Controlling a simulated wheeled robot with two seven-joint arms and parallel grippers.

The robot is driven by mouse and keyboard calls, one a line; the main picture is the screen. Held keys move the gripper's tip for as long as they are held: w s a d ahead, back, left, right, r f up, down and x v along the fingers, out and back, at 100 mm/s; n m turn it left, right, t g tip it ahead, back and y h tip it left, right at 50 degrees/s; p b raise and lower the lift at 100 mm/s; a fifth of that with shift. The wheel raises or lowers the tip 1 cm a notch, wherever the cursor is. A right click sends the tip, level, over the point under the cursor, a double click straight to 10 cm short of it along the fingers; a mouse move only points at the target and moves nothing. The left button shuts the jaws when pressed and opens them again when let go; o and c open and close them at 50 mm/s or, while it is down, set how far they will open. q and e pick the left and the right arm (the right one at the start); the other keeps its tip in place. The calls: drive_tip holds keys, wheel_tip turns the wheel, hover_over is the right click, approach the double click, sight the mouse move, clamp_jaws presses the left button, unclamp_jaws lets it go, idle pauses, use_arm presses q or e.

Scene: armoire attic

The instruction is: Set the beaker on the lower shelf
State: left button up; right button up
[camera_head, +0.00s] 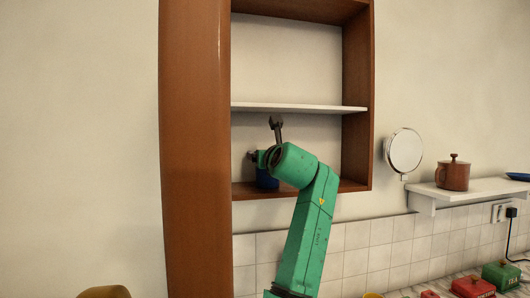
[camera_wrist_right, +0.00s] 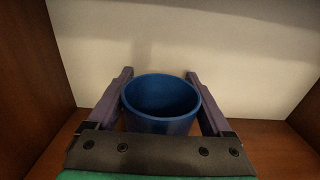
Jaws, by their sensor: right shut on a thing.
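The blue beaker (camera_wrist_right: 161,122) is upright between the fingers of my right gripper (camera_wrist_right: 160,88) in the right wrist view, with its open top facing me. My right gripper is shut on it. In the head view the beaker (camera_head: 266,179) is at the lower shelf (camera_head: 341,186), mostly hidden behind my green right arm. My right gripper (camera_head: 262,158) shows only in part there. The beaker's base is hidden, so I cannot tell whether it touches the wooden shelf. My left gripper is not in view.
A white shelf board (camera_head: 300,107) lies above my right arm. Wooden side walls (camera_head: 357,95) enclose the compartment. To the right are a round mirror (camera_head: 404,150) and a wall shelf (camera_head: 470,190) with a brown lidded pot (camera_head: 453,175). Red and green containers stand below.

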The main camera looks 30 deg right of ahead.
drive_tip(key=shift+f, duration=0.1)
drive_tip(key=o, duration=1.2)
drive_tip(key=shift+c, duration=0.2)
drive_tip(key=b+v, duration=0.5)
drive_tip(key=v, duration=0.7)
